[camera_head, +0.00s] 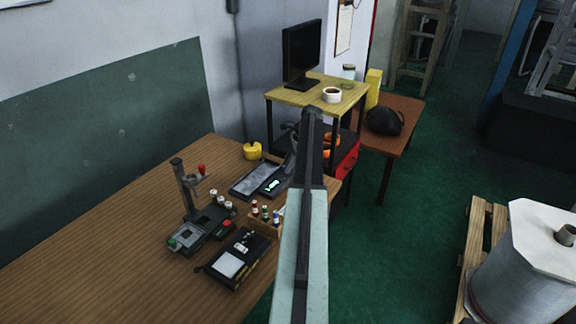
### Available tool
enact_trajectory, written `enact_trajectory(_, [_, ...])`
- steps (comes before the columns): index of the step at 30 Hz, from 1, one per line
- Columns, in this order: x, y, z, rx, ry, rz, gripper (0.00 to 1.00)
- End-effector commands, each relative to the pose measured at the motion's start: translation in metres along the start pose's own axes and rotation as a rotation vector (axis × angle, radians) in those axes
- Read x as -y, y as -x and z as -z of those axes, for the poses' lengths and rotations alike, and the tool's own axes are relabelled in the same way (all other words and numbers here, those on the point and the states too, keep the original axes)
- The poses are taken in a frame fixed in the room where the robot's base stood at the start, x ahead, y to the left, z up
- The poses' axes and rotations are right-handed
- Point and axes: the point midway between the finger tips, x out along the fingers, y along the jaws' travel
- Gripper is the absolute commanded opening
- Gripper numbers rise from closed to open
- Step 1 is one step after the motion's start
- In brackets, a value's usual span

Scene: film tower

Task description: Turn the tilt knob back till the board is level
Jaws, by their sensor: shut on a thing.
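A dark flat unit with a grey board (254,178) lies on the wooden table, near its far right corner. A small lit green-white readout (272,185) shows on its right part. My arm rises from the bottom of the picture and bends down at the top. My gripper (283,170) points down at the right side of this unit, dark against dark. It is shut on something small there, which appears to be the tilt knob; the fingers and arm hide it. Whether the board is level or tilted is too small to tell.
A stand with a red-topped lever (201,169) and a black box with a white panel (238,261) stand nearer on the table. A rack of small bottles (266,215) is close to my arm. A yellow pot (252,151) stands behind. The table's left is clear.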

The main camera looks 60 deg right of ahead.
Motion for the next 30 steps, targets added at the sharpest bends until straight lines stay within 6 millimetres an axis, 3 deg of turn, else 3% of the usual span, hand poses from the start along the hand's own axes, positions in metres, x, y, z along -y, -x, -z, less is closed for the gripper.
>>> enact_trajectory(22, [0.0005,-0.0002,0.0000,-0.002,0.079,-0.033,0.00])
enact_trajectory(23, [0.0005,-0.0003,-0.0001,-0.002,0.079,-0.033,0.36])
enact_trajectory(24, [0.0005,-0.0003,-0.0001,-0.002,0.079,-0.033,0.47])
enact_trajectory(25, [0.0006,-0.0003,-0.0002,-0.002,0.079,-0.033,0.52])
enact_trajectory(30, [0.0005,-0.0003,-0.0003,-0.001,0.079,-0.033,0.52])
